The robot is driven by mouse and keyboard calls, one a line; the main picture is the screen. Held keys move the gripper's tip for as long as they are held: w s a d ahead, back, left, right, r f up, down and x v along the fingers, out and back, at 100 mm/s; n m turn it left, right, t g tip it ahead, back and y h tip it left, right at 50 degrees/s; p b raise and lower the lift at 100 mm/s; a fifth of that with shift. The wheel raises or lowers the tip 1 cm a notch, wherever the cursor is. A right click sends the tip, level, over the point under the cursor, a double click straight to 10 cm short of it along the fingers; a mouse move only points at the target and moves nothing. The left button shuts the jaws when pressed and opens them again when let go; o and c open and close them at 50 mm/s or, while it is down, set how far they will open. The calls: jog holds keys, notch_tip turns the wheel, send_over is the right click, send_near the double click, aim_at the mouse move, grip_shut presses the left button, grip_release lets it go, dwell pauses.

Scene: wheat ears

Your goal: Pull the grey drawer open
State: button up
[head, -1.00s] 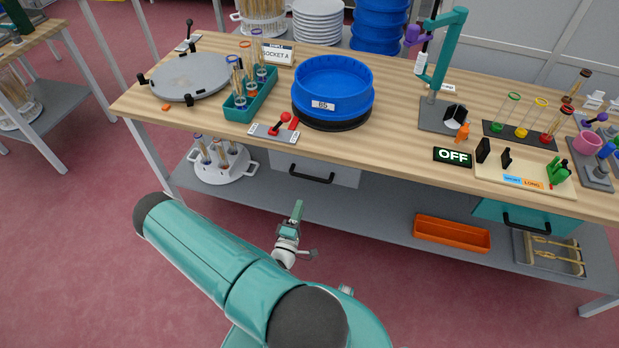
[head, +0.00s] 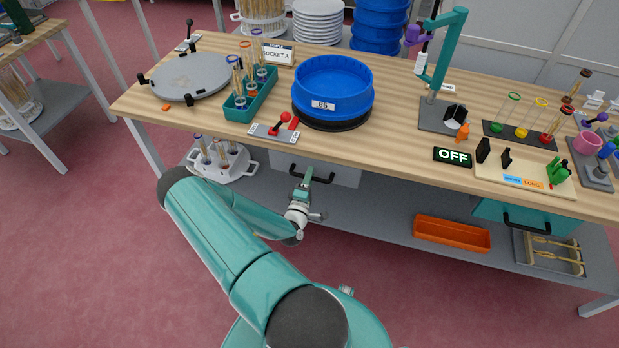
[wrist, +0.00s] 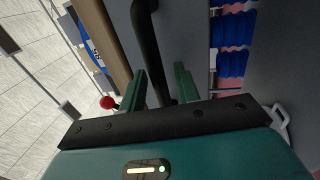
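The grey drawer (head: 345,174) sits shut under the wooden bench top, below the blue sieve. Its black bar handle (head: 325,179) is partly hidden by my gripper (head: 309,174) in the head view. In the wrist view, the handle (wrist: 148,45) runs down between the two green fingers of my gripper (wrist: 164,85). The fingers are apart, one on each side of the handle, with a small gap showing. The grey drawer front (wrist: 188,40) lies behind the handle. Whether a finger touches the bar is not clear.
The bench top (head: 400,150) overhangs just above the drawer and carries a blue sieve (head: 333,85) and a red-knobbed lever (head: 280,125). A lower grey shelf (head: 370,218) holds a white tube rack (head: 222,160) and an orange tray (head: 452,233). The floor before the bench is clear.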

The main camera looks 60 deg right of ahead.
grip_shut()
jog(key=shift+a, duration=0.1)
